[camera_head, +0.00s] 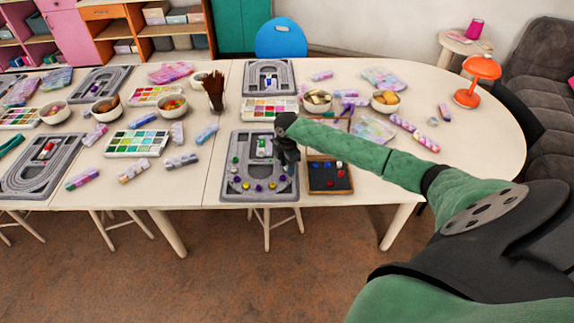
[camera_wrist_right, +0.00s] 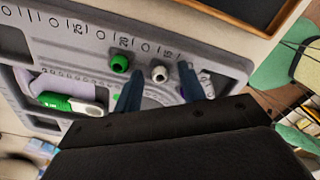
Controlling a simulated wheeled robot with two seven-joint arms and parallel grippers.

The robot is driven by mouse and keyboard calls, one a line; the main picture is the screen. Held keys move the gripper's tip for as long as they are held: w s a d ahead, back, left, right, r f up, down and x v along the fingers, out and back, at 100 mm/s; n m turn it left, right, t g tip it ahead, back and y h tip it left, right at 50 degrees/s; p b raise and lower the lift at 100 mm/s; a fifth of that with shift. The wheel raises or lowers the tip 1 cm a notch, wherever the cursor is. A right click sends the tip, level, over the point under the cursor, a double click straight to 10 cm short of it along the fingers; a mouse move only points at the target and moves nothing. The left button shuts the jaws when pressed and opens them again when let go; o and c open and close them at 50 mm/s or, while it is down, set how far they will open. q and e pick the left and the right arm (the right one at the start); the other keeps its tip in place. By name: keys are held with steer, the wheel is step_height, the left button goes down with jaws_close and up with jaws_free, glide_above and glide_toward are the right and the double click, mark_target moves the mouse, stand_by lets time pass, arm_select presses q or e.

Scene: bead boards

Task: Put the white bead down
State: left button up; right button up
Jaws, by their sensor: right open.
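The white bead (camera_wrist_right: 159,74) sits on the grey bead board (camera_wrist_right: 85,35) in the right wrist view, beside a green bead (camera_wrist_right: 119,63). My right gripper (camera_wrist_right: 158,84) is open, with one blue finger on either side of the white bead and a visible gap to each. In the head view my right gripper (camera_head: 289,163) is over the right side of the grey board (camera_head: 227,168), and the white bead is hidden behind it. My left gripper is not in view.
A dark wood-framed tray (camera_head: 318,183) with several loose beads lies just right of the board. A green and white object (camera_head: 263,146) lies in the board's middle. Bowls, paint sets and a brush pot (camera_head: 215,92) crowd the table behind.

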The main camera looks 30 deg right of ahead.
steer(key=shift+r, duration=0.25)
arm_select(q)
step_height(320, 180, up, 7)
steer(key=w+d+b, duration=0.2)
steer(key=b, duration=0.1)
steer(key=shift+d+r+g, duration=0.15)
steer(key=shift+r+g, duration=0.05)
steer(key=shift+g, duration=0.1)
arm_select(e)
step_height(320, 180, up, 12)
steer(key=shift+f, duration=0.1)
